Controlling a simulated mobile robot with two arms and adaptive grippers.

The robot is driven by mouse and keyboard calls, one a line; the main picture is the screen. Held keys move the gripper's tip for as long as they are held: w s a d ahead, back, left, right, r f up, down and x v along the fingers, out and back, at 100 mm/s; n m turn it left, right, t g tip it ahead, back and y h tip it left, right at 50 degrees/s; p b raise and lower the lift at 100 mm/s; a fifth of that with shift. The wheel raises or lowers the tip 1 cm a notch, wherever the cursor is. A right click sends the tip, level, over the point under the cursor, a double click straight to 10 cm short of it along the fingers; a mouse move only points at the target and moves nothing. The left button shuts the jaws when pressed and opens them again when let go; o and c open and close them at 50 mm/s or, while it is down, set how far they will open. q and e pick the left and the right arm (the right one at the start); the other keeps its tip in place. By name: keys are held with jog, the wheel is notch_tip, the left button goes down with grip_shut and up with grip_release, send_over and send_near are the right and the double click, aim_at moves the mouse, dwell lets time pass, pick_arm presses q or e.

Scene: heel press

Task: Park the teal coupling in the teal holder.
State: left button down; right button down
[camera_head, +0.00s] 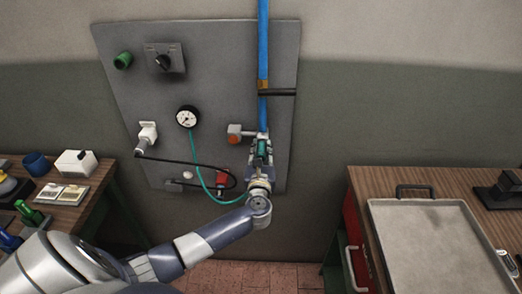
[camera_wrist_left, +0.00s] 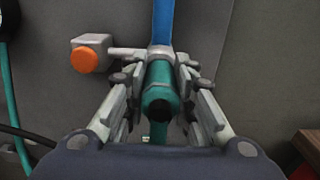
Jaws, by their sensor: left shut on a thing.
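The teal coupling (camera_head: 263,153) is between the fingers of my left gripper (camera_head: 261,145), in front of the grey panel (camera_head: 220,75). In the left wrist view the coupling (camera_wrist_left: 159,82) lies between both fingers, with its dark round end toward the camera. Its far end is in line with the blue pipe (camera_wrist_left: 163,22); I cannot tell whether they touch. A teal hose (camera_head: 197,165) curves from the gauge down toward my left wrist. A short green cylinder (camera_head: 123,61) is at the panel's upper left; I cannot tell whether it is the teal holder. My right gripper is not in view.
An orange-ended fitting (camera_head: 235,131) is close left of my left gripper. A gauge (camera_head: 187,117), white plug (camera_head: 147,135), black cable and red block (camera_head: 222,180) are farther left. A metal tray (camera_head: 430,250) lies on the right bench. The panel's upper middle is clear.

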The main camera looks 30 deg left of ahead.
pick_arm(q)
jog(key=p+v, duration=0.1)
jog(key=v, duration=0.5)
dwell(1.1)
notch_tip(320, 180, down, 24)
jog(key=b, duration=2.2)
jog(key=shift+s, duration=0.2)
dwell(0.5)
